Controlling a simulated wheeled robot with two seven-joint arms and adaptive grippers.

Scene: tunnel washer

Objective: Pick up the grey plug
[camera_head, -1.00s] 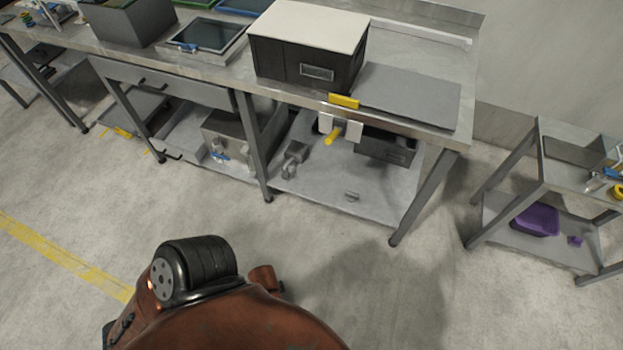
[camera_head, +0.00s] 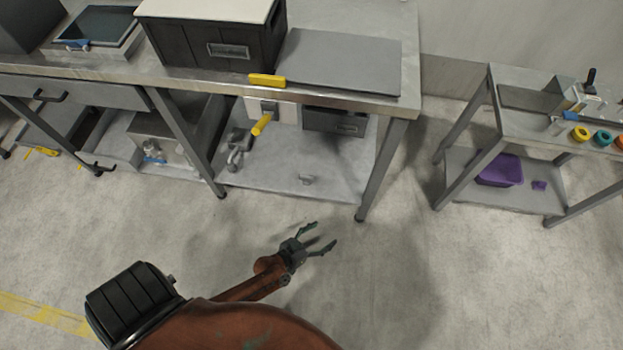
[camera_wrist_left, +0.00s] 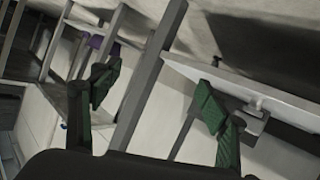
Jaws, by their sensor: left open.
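A small grey piece (camera_head: 306,180), which I take for the grey plug, lies on the lower shelf of the workbench, near its front edge. It is small and its details are hard to make out. My left gripper (camera_head: 318,240) is open and empty over the floor in front of that shelf, below the piece in the head view. In the left wrist view its green-padded fingers (camera_wrist_left: 155,90) are spread with nothing between them. A small grey shape (camera_wrist_left: 256,108) by the pale shelf edge there may be the same plug. My right gripper is not in view.
The workbench top (camera_head: 340,25) overhangs the lower shelf (camera_head: 270,185), and a bench leg (camera_head: 380,170) stands to the right. A grey fitting (camera_head: 237,150), a yellow handle (camera_head: 262,125) and a dark box (camera_head: 335,121) are nearby. A cart (camera_head: 455,175) stands right; the floor between is clear.

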